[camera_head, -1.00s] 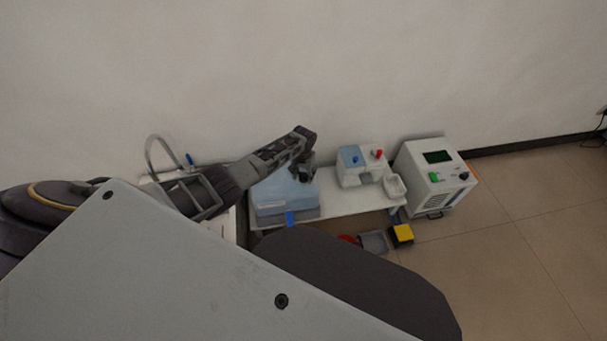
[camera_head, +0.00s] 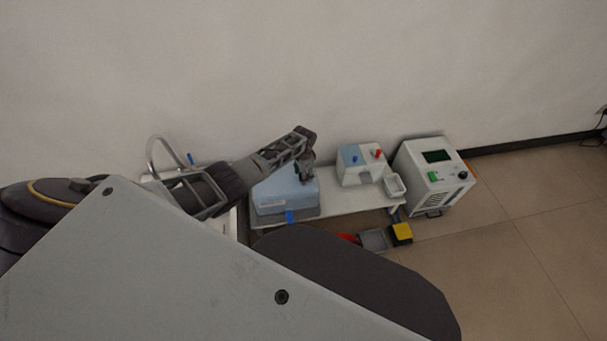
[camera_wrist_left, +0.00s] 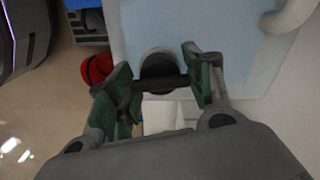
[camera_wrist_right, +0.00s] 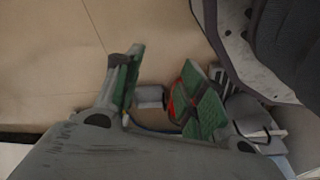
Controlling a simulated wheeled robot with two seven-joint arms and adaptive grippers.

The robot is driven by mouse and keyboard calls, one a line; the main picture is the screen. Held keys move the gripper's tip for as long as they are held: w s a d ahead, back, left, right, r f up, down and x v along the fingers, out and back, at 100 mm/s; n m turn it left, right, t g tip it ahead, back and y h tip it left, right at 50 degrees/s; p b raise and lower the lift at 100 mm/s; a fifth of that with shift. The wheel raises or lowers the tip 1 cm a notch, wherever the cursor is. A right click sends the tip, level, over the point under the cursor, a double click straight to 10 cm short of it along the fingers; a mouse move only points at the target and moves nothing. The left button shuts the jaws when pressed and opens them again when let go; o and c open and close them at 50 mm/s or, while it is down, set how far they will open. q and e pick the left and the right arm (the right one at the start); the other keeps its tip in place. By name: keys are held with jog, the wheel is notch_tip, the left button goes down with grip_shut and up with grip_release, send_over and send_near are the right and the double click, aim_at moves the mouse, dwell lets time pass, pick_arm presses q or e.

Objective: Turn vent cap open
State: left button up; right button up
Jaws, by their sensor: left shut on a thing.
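The light blue box (camera_head: 275,195) stands on the white table in the head view, with my left gripper (camera_head: 306,172) reaching down onto its right side. In the left wrist view, a dark round cap with a crossbar (camera_wrist_left: 160,68) sits on the pale blue surface (camera_wrist_left: 200,18). The green-padded fingers of my left gripper (camera_wrist_left: 163,80) are on either side of the cap's bar and shut on it. The cap is hidden by the gripper in the head view. My right gripper (camera_wrist_right: 160,78) is open and empty above the floor in the right wrist view.
A white and blue unit (camera_head: 361,172) with blue and red knobs and a small white tray (camera_head: 395,186) are to the right on the table (camera_head: 335,203). A white cabinet (camera_head: 440,178) stands beyond. A grey bin (camera_head: 373,241) and a yellow-topped box (camera_head: 402,232) are on the floor.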

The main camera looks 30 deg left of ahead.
pick_arm(q)
jog(key=shift+m, duration=0.6)
jog(key=o, duration=0.7)
jog(key=shift+r, duration=6)
